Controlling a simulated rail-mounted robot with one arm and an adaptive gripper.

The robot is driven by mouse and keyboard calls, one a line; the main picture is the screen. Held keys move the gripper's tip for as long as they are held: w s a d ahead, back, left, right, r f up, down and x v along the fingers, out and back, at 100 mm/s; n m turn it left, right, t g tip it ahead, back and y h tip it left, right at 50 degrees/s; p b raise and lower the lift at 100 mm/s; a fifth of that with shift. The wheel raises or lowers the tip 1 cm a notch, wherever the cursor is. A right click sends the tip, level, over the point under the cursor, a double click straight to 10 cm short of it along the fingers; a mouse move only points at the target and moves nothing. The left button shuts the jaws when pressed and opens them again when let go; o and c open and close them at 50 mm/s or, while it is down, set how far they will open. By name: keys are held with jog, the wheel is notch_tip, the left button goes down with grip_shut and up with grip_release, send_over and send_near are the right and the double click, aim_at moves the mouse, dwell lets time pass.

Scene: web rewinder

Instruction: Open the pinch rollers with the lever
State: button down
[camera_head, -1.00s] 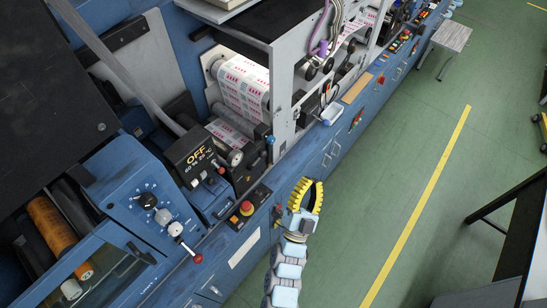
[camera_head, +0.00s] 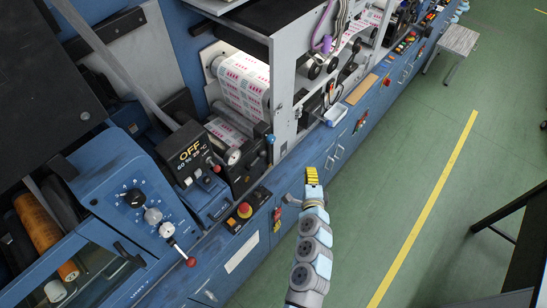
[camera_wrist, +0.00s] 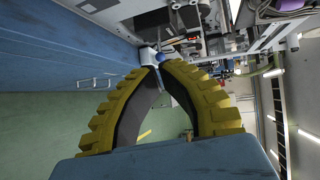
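In the head view, the roller pair (camera_head: 232,157) sits below the printed web beside a black box marked OFF (camera_head: 190,152). A lever with a blue ball knob (camera_head: 270,139) stands just right of the rollers. Another lever with a red ball (camera_head: 191,261) juts from the blue dial panel, lower left. I cannot tell which lever works the rollers. My gripper (camera_head: 312,172) is over the machine's front edge, right of and below the blue knob, apart from both levers. In the wrist view, its yellow fingers (camera_wrist: 157,68) curve together at the tips, with nothing held between them.
A control box with a red mushroom button (camera_head: 245,210) lies on the front ledge. A grey upright plate (camera_head: 284,100) stands behind the blue knob. A white tray (camera_head: 334,117) sits further along the ledge.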

aim_at(257, 160)
jog(key=a+g+y+b, duration=0.1)
jog(key=a+y+b, duration=0.1)
jog(key=a+y, duration=0.4)
jog(key=shift+w+g+y, duration=0.4)
jog(key=shift+x, duration=5)
jog(key=shift+s+a+r+p, duration=0.5)
jog(key=shift+a+r+p, duration=0.1)
jog(key=shift+a+p, duration=0.15)
jog(key=shift+s+a+r+p, duration=0.55)
jog(key=shift+a+p, duration=0.1)
jog(key=shift+p, duration=0.2)
jog(key=shift+b, duration=0.4)
